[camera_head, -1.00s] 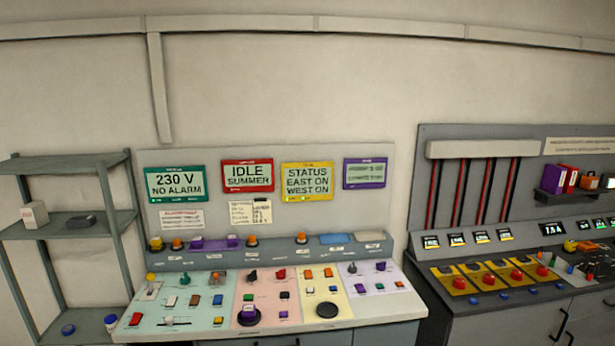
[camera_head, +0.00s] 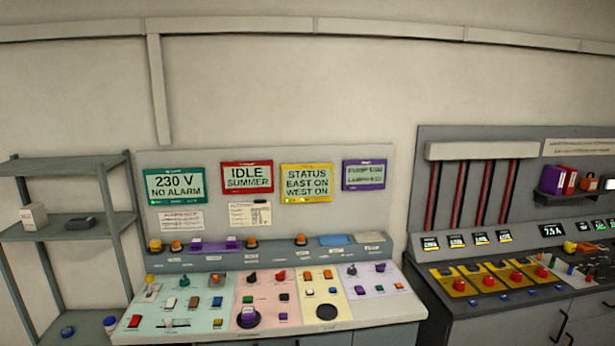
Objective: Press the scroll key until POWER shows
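A control desk (camera_head: 270,326) stands in the middle, its top split into green, pink, yellow and purple zones with keys, knobs and switches. Above it hang a green display (camera_head: 175,184) reading "230 V NO ALARM", a red display (camera_head: 247,177) reading "IDLE SUMMER", a yellow display (camera_head: 307,183) reading "STATUS EAST ON WEST ON" and a purple display (camera_head: 364,175) with text too small to read surely. None of them legibly shows POWER. I cannot tell which key is the scroll key; the key labels are too small. Neither of my grippers is in view.
At right a dark bench (camera_head: 450,318) carries red buttons on yellow plates. Paper notes (camera_head: 250,214) hang below the displays.

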